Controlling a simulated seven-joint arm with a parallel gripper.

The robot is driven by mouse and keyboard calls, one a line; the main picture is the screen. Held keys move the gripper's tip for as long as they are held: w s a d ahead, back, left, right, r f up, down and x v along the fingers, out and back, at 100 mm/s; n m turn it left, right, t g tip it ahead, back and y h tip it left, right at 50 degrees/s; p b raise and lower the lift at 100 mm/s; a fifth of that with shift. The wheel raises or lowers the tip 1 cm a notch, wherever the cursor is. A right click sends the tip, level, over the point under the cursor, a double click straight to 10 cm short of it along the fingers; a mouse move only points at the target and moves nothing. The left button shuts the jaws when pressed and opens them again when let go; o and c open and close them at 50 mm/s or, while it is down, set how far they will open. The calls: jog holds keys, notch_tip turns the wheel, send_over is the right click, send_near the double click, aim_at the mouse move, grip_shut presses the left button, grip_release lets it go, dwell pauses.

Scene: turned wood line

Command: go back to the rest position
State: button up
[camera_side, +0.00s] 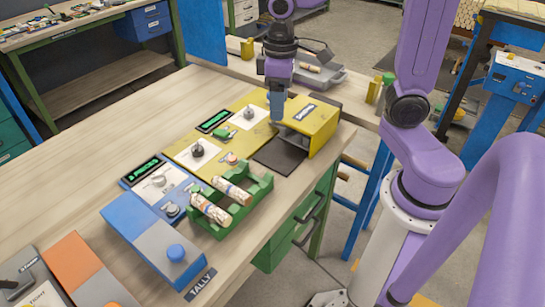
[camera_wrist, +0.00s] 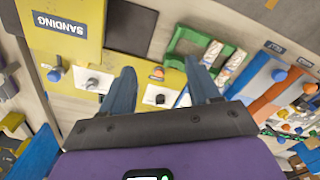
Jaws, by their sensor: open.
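My gripper (camera_side: 277,108) points down over the yellow panel beside the yellow sanding station (camera_side: 312,125). In the wrist view my gripper (camera_wrist: 159,68) shows two dark blue fingers spread apart, with nothing between them. The panel's knobs and the sanding station's label (camera_wrist: 60,24) show beyond the fingers. The side view does not clearly show how high the fingertips are above the panel.
A green rack (camera_side: 262,187) holds two patterned turned pieces (camera_side: 210,208). A blue tally box (camera_side: 150,232) and an orange box (camera_side: 85,270) stand nearer. A grey tray (camera_side: 320,76) with one piece lies behind. The left tabletop (camera_side: 90,160) is clear.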

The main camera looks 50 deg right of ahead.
jog(key=s+a+f+n, duration=0.1)
jog(key=s+n, duration=0.2)
jog(key=s, duration=0.5)
jog(key=s+f+n, duration=0.1)
jog(key=s+n, duration=0.2)
jog(key=s, duration=0.6)
jog(key=shift+s+a+f+n, duration=0.15)
jog(key=shift+a+f+n, duration=0.2)
jog(key=shift+f+n, duration=0.05)
dwell(1.7)
jog(key=w+d+r+m, duration=0.25)
jog(key=w+m, duration=0.55)
jog(key=w, duration=1)
jog(key=w+d+m, duration=0.6)
jog(key=w+d, duration=0.6)
jog(key=d, duration=0.3)
notch_tip(320, 180, down, 16)
jog(key=shift+w+d+f, duration=0.15)
jog(key=shift+f, duration=0.1)
